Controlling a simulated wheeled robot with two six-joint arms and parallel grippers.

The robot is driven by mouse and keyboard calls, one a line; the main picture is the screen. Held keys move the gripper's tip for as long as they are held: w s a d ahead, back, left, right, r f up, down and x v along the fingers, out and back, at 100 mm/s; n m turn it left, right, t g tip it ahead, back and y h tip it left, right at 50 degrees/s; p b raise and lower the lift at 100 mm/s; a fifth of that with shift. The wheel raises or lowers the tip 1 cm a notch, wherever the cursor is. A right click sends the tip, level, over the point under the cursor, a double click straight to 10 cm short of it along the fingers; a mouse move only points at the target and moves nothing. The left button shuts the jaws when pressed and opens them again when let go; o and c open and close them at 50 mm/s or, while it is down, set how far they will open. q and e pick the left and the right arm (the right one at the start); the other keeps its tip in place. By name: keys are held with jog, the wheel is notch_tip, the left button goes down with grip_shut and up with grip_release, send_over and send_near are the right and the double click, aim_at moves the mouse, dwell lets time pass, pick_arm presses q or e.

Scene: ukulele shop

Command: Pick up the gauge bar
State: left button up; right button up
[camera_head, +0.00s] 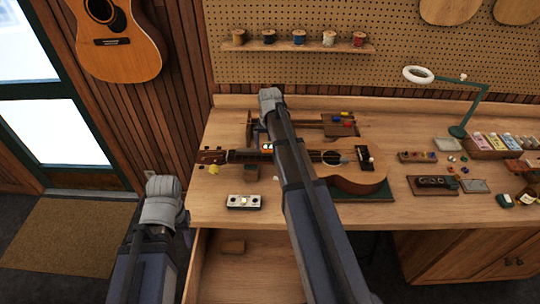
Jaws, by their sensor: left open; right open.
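My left gripper (163,186) is low at the left, in front of the bench edge, apart from the bar. My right gripper (270,98) is over the back of the bench, its arm crossing above the ukulele. Both grippers are open; their fingers are mostly hidden by the wrists. Nothing shows held in either.
A ukulele (352,185) lies across the bench, its neck partly covered by my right arm. A green lamp (470,112), small trays and bottles stand at the right. A spool shelf (300,47) hangs behind. The front strip around the bar is mostly clear.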

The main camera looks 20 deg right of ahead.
aim_at(270, 146)
jog(key=shift+c, duration=0.2)
grip_shut()
dwell(0.6)
jog(key=shift+r, duration=0.2)
notch_tip(270, 146, up, 10)
jog(key=p, duration=1)
jog(key=shift+f, duration=0.2)
